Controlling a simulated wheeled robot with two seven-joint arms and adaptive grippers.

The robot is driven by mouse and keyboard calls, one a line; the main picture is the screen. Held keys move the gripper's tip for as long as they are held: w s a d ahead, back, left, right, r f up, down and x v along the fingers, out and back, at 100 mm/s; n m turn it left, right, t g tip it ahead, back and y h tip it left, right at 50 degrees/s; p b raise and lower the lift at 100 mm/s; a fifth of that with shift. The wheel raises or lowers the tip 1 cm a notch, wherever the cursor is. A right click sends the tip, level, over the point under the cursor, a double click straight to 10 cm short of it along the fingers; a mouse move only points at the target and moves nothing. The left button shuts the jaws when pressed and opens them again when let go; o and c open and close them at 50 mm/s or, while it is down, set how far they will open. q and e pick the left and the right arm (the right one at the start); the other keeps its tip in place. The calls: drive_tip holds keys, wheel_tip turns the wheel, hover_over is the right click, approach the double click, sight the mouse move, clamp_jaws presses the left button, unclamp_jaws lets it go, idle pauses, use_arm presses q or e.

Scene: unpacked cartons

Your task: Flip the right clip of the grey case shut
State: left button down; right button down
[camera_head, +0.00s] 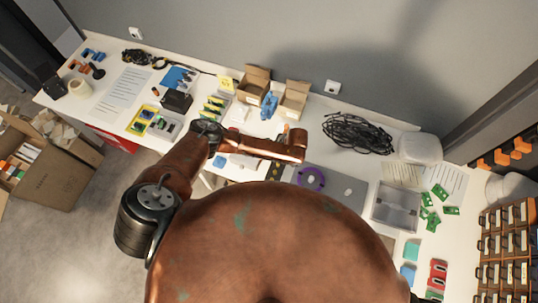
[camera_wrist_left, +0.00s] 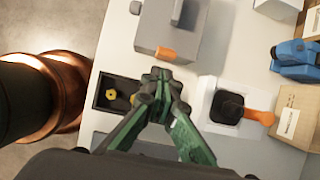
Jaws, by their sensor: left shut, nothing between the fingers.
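The grey case (camera_wrist_left: 150,28) stands at the top of the left wrist view, cut off by the frame edge. A short orange clip (camera_wrist_left: 165,54) shows at its near lower edge. I cannot tell whether it is fully closed. My left gripper (camera_wrist_left: 158,78) is shut and empty, its dark green fingers together just below the clip in that view. I cannot tell whether they touch it. In the head view my left arm reaches over the middle of the table and hides its fingers and most of the case. My right gripper is out of view.
A black tray with a yellow piece (camera_wrist_left: 110,94) lies left of the fingers. A white holder with a black, orange-handled tool (camera_wrist_left: 228,106) stands to their right. Blue items (camera_wrist_left: 296,55) and an open carton (camera_wrist_left: 297,117) are farther right. Black cable (camera_head: 357,132) lies at the back.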

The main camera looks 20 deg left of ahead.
use_arm(q)
drive_tip(key=a+p+v, duration=0.1)
drive_tip(key=p+v, duration=0.2)
drive_tip(key=v, duration=0.4)
drive_tip(key=shift+r, duration=0.55)
